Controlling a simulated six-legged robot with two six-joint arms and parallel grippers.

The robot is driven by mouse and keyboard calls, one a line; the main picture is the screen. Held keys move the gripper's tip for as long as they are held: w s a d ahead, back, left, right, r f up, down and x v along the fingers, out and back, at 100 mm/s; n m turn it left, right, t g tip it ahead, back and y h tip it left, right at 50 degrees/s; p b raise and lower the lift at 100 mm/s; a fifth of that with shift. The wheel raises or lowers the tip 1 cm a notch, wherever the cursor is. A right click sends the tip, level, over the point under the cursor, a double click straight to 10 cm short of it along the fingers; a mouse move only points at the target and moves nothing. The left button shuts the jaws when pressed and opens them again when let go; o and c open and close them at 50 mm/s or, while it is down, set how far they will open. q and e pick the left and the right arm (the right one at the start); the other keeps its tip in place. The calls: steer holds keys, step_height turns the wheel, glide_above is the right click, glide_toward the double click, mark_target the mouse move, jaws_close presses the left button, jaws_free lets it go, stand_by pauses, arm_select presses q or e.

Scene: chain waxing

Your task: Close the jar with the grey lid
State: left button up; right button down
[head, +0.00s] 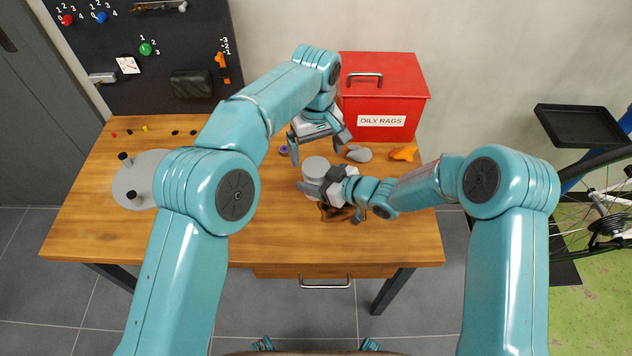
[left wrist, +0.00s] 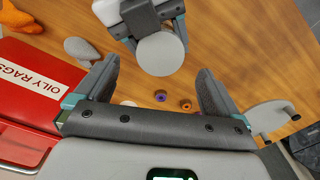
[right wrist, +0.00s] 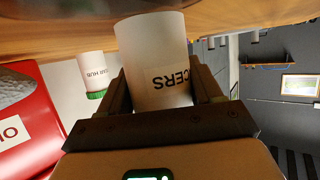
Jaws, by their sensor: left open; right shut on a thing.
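A white jar (right wrist: 152,48) with a label ending in "CERS" is held between the fingers of my right gripper (right wrist: 160,92). In the head view my right gripper (head: 322,187) reaches it from the right. The jar's top shows as a flat grey disc that looks like the grey lid (head: 317,166); it also shows in the left wrist view (left wrist: 161,55). I cannot tell whether it is fastened. My left gripper (head: 318,144) is open and empty, pointing down just behind the jar; in its own view the disc lies just beyond the fingertips (left wrist: 157,70).
A red bin (head: 382,95) marked "OILY RAGS" stands behind. A purple ring (left wrist: 160,97) and a brown ring (left wrist: 185,104) lie on the table (head: 285,240). A grey flat thing (head: 359,154) and an orange thing (head: 404,152) lie right. A green-lidded jar (right wrist: 91,70) stands farther off.

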arm_select(q)
steer(key=shift+o, duration=0.3)
step_height(320, 180, up, 8)
steer(key=shift+f, duration=0.25)
stand_by(0.3)
arm_select(e)
steer(key=shift+c, duration=0.6)
jaws_free()
arm_select(q)
steer(key=shift+r+p, duration=0.25)
steer(key=shift+p, duration=0.05)
arm_select(e)
steer(key=v, duration=1.6)
steer(key=shift+s, duration=0.15)
steer(key=shift+d, duration=0.15)
